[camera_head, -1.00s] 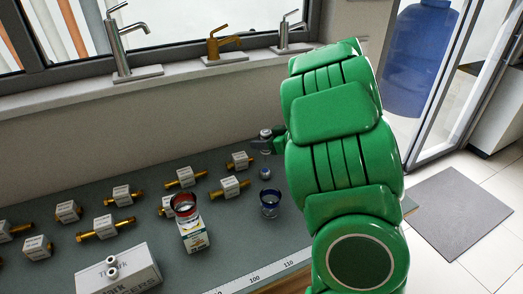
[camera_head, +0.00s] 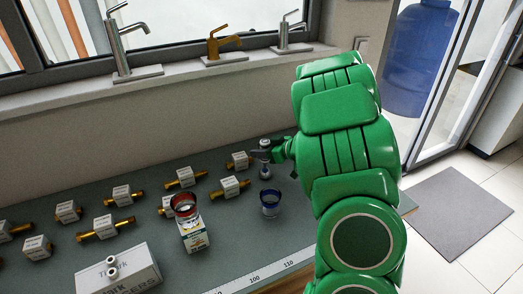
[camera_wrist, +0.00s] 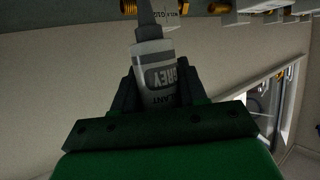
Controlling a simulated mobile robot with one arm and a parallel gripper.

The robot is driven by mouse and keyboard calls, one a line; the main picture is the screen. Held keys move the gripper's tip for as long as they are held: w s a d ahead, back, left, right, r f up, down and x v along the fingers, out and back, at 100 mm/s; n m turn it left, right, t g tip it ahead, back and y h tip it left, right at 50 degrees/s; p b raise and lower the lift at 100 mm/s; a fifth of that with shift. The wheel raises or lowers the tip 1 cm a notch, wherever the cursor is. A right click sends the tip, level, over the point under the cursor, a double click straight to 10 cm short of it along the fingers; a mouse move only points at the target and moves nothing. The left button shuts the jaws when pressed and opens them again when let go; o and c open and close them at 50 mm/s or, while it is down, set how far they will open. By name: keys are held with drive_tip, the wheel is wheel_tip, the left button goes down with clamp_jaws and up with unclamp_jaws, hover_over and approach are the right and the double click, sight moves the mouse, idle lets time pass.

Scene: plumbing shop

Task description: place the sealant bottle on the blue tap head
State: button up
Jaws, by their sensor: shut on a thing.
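My gripper (camera_head: 265,154) is shut on the sealant bottle (camera_head: 265,145) near the back of the bench. In the wrist view, the bottle (camera_wrist: 155,55) has a pale body, a grey nozzle and a label with "GREY" on it, held between the dark fingers (camera_wrist: 155,95). In the head view the bottle looks about upright. A small pale piece with some blue, which looks like the blue tap head (camera_head: 265,173), shows directly below the bottle and is partly covered. I cannot tell whether the two touch.
Several brass fittings with white labels (camera_head: 123,195) lie leftward. A larger box (camera_head: 120,272) with small white pieces is front left.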

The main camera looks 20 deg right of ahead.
drive_tip(key=shift+f, duration=0.15)
drive_tip(key=o, duration=1.1)
drive_tip(key=shift+s+d+r, duration=0.1)
drive_tip(key=shift+r, duration=0.15)
drive_tip(key=v, duration=1.1)
drive_tip(key=shift+s+d, duration=0.15)
drive_tip(key=shift+s, duration=0.1)
